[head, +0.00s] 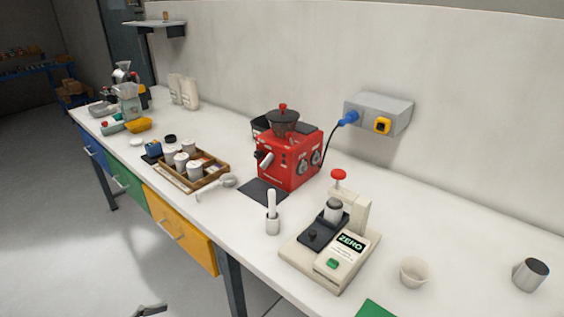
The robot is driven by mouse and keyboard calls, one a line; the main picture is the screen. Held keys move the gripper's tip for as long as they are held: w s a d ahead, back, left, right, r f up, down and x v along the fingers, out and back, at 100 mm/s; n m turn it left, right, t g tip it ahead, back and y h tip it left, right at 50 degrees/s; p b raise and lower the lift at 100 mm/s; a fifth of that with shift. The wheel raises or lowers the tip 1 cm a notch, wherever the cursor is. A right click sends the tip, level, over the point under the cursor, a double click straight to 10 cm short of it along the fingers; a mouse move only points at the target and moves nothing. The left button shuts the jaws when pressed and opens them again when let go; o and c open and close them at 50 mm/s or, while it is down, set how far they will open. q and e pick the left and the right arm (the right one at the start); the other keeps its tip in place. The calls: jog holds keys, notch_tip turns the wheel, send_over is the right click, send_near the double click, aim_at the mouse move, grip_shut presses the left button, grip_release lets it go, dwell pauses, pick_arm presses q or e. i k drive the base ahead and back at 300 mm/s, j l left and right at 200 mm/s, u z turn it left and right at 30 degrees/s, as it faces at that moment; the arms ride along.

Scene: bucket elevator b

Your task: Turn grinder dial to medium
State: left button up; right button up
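The red grinder (289,158) stands on the white bench in the middle of the head view, with a dark hopper and a red knob on top. Two round grey dials sit on its right-hand face: one nearer dial (303,167) and one farther dial (316,157). Their markings are too small to read. Part of my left gripper (150,310) shows at the bottom left edge, low over the floor and well away from the grinder. Its opening cannot be made out. My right gripper is not in view.
A cream scale marked ZERO (331,258) with a red-knobbed press stands right of the grinder. A brush in a cup (272,220) and a dark mat (263,191) lie in front. A wooden tray (217,182) stands left. A blue-plugged cable runs to a wall box (379,113).

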aim_at(258, 154)
jog(key=i+j+z, duration=0.1)
jog(key=i, duration=0.4)
jog(key=i+j+z, duration=0.15)
jog(key=i, duration=0.3)
jog(key=j, duration=0.1)
